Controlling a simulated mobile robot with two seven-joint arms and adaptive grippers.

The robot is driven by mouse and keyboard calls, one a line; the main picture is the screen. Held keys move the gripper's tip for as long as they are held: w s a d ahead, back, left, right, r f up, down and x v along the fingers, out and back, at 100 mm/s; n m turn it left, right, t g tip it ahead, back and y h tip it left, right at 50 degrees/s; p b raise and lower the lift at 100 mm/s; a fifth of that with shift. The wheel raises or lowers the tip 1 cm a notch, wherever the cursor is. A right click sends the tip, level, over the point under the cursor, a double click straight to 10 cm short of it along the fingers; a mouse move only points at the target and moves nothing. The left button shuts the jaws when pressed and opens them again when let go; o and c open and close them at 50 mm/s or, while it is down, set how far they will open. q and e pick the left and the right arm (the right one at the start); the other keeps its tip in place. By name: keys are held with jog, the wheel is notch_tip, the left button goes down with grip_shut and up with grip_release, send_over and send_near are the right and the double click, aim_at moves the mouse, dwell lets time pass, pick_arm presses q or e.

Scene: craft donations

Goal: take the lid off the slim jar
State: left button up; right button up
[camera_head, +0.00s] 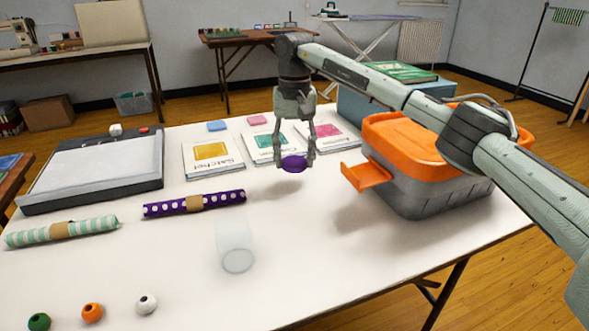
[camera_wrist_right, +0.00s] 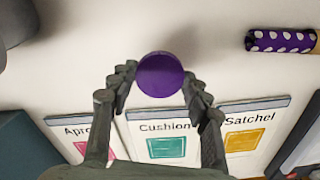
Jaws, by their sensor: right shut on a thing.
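My right gripper (camera_head: 295,156) is shut on a round purple lid (camera_head: 293,165) and holds it in the air above the table, in front of the pattern packets. In the right wrist view the lid (camera_wrist_right: 160,74) sits between the two fingertips, with its flat face in sight. The slim jar (camera_head: 235,243) is a pale, see-through cylinder on the white table, to the left of and nearer than the gripper. No lid shows on it, and it looks empty. It stands apart from the gripper. My left gripper is not in view.
A grey bin with an orange lid (camera_head: 405,135) stands at the right. Purple dotted (camera_head: 222,199) and striped (camera_head: 92,228) fabric rolls lie at the left. Pattern packets (camera_head: 230,170) lie behind; several coloured balls (camera_head: 92,313) are at the front left. The table's front middle is clear.

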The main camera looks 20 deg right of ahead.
aim_at(294, 161)
notch_tip(294, 161, down, 4)
jog(key=shift+r, duration=0.1)
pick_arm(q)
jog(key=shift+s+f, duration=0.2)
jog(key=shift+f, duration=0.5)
pick_arm(e)
jog(key=shift+f, duration=0.25)
jog(key=o, duration=1.3)
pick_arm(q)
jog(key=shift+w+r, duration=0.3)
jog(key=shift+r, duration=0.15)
